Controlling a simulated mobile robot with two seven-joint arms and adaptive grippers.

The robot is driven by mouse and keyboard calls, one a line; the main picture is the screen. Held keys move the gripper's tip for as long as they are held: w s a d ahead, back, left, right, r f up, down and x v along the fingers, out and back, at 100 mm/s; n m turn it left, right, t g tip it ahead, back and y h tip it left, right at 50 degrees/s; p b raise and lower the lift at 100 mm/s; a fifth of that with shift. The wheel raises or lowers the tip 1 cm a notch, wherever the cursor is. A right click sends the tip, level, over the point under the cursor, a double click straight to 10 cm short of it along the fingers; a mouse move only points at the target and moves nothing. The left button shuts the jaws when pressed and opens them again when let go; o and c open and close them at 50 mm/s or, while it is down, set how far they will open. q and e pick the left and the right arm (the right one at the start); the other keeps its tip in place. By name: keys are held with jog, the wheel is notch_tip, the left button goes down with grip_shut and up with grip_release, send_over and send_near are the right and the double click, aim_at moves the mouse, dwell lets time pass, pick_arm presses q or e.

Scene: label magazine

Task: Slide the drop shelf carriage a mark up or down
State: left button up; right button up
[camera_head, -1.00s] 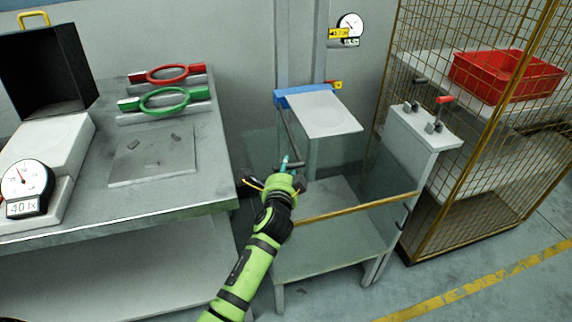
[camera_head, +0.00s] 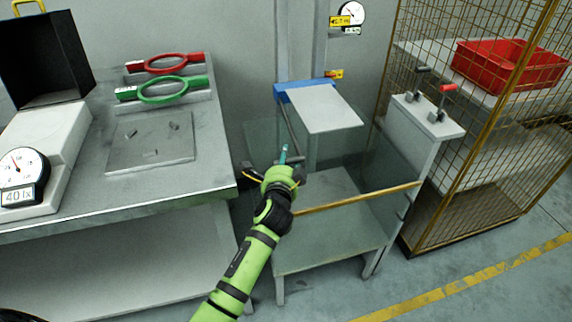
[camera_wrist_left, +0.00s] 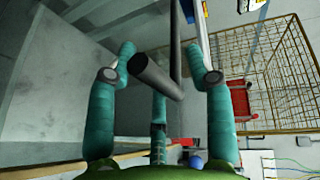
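The drop shelf carriage has a pale flat shelf (camera_head: 325,110) with a blue bar (camera_head: 300,88) at its back, on a grey upright post (camera_head: 297,50). A thin dark rod (camera_head: 288,118) runs down from the carriage toward my left gripper (camera_head: 284,160). In the left wrist view, a dark round handle (camera_wrist_left: 155,75) lies between the spread teal fingers of my left gripper (camera_wrist_left: 160,85). The fingers are open, with visible gaps beside the handle. A yellow tag (camera_head: 334,73) sits on the post by the blue bar. My right gripper does not show.
A glass-sided stand (camera_head: 330,255) with a yellow front rail (camera_head: 360,198) surrounds the space below the shelf. A workbench (camera_head: 190,200) is close on the left. A white panel with levers (camera_head: 430,115) and a wire cage (camera_head: 500,150) stand right.

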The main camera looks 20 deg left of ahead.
pick_arm(q)
notch_tip(320, 180, up, 9)
jog(key=shift+r, duration=0.1)
dwell(0.3)
jog(key=p+v, duration=0.5)
jog(key=v, duration=0.3)
dwell(0.6)
jog(key=shift+s+d, duration=0.1)
jog(key=shift+p, duration=0.3)
